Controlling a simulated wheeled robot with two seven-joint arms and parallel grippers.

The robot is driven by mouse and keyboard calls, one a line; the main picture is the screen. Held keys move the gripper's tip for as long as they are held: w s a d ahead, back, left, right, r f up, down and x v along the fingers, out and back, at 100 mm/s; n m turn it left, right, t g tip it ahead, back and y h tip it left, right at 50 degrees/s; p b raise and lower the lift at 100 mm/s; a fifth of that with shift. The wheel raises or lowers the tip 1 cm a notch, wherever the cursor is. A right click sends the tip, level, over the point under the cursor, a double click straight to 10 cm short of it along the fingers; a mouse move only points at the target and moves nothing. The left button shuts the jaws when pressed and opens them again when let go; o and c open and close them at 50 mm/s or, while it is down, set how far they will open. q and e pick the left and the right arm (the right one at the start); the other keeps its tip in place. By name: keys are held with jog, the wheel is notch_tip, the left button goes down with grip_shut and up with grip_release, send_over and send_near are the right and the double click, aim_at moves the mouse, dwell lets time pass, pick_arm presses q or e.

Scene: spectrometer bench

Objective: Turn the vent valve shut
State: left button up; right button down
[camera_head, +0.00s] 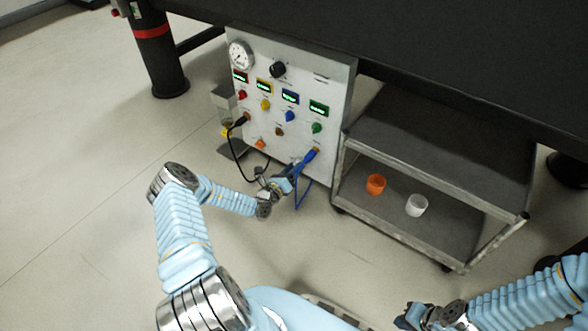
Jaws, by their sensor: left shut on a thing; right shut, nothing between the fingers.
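The instrument panel (338,85) stands upright under the dark bench, with a round gauge (241,55) and a large black knob (278,69) at its top. Its labels are too small to read, so I cannot tell for certain which control is the vent valve. My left gripper (294,177) is low in front of the panel, well below the black knob. My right gripper (404,318) is shut and empty at the lower edge, far from the panel.
Small coloured knobs sit under lit displays, among them a green knob (317,128). A black cable (232,150) hangs in a loop at the panel's left. A grey cart (455,215) at the right holds an orange cup (376,184) and a white cup (416,205). The left floor is clear.

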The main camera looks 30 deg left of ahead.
pick_arm(q)
jog(key=shift+f, duration=0.15)
jog(key=o, duration=1)
jog(key=shift+o, duration=0.2)
jog(key=s+a+p, duration=0.1)
jog(key=s+p, duration=0.1)
jog(key=s, duration=1.1)
jog(key=shift+s, duration=0.4)
